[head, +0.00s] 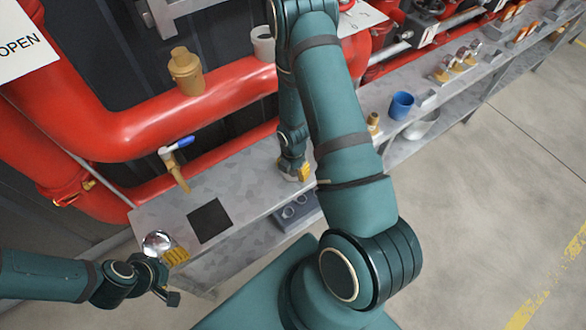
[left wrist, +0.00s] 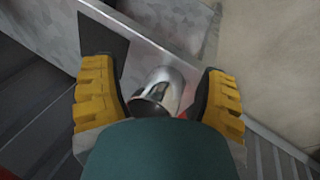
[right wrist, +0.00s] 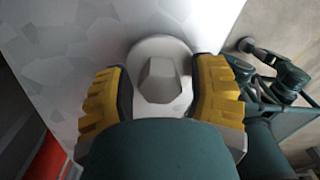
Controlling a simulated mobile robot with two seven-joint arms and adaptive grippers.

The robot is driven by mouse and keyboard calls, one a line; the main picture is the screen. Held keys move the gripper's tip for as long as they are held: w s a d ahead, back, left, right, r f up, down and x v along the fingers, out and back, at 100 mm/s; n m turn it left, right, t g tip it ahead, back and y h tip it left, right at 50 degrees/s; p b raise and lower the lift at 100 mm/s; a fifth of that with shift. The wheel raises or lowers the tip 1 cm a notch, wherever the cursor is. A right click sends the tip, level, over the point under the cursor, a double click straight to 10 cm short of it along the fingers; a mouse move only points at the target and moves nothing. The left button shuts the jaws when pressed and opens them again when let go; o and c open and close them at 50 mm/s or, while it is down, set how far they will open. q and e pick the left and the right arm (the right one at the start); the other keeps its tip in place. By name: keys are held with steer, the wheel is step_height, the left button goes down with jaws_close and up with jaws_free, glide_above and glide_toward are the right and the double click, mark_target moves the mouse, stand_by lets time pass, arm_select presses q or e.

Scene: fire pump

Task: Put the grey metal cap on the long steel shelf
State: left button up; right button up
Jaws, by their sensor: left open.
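The grey metal cap (right wrist: 160,80) shows in the right wrist view as a pale round flange with a faceted middle. It is between the yellow fingers of my right gripper (right wrist: 162,95), which look shut on it. In the head view my right gripper (head: 295,172) is low over the long steel shelf (head: 240,180), partly hidden by my arm. Whether the cap touches the shelf I cannot tell. My left gripper (head: 170,275) is open at the shelf's left end. A shiny chrome piece (head: 157,243) is near its fingers and shows between them in the left wrist view (left wrist: 168,90).
A black square (head: 209,220) and a blue-handled valve (head: 176,160) are on the shelf. A blue cup (head: 401,105) and several brass fittings stand farther right. Red pipes (head: 150,120) run behind, bearing a tan fitting (head: 186,72). Bare shelf lies between valve and right gripper.

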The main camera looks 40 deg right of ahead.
steer(key=shift+r, duration=0.15)
steer(key=shift+r, duration=0.25)
step_height(320, 180, up, 12)
steer(key=p, duration=0.3)
steer(key=s+a+f+m+y, duration=0.1)
steer(key=s+a+m+y, duration=0.1)
steer(key=a+m, duration=0.9)
steer(key=s+a+f+m+t+y, duration=0.1)
steer(key=s+a+f+m+y, duration=0.1)
steer(key=a+m, duration=1)
steer(key=shift+s+a+t, duration=0.3)
steer(key=shift+s, duration=0.4)
steer(key=shift+f, duration=0.1)
